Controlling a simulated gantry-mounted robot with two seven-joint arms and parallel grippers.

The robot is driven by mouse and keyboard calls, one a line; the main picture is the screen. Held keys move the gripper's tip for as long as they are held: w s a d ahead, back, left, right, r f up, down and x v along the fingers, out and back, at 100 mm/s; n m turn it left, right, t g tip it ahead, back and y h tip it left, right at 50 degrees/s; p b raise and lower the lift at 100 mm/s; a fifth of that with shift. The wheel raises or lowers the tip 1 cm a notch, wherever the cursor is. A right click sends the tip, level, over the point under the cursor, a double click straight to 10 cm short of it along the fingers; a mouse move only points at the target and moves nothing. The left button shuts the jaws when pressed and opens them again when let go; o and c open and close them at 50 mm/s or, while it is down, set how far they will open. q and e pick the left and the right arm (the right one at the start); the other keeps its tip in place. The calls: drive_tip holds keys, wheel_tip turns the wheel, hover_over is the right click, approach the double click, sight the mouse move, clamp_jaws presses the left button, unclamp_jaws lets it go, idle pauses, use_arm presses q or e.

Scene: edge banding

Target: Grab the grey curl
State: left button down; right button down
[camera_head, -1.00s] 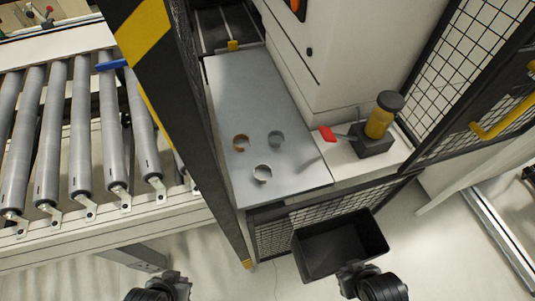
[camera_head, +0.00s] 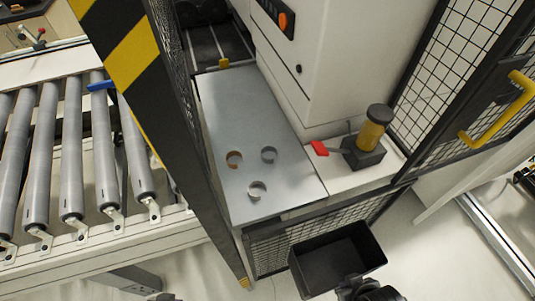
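The grey curl (camera_head: 268,155) is a small open ring lying on the metal tabletop (camera_head: 245,105). A brown curl (camera_head: 234,159) lies to its left. A white curl (camera_head: 257,190) lies nearer, below the two. My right gripper (camera_head: 352,287) is at the bottom edge, in front of the black bin and well away from the curls. Its fingers are too dark and cut off to tell if they are open. Neither gripper touches a curl.
A black open bin (camera_head: 338,262) stands on the floor below the table. A striped post (camera_head: 150,100) rises left of the table, beside a roller conveyor (camera_head: 70,150).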

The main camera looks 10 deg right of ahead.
use_arm(q)
drive_tip(key=shift+d, duration=0.1)
drive_tip(key=c, duration=1.4)
unclamp_jaws()
drive_tip(key=o, duration=1.1)
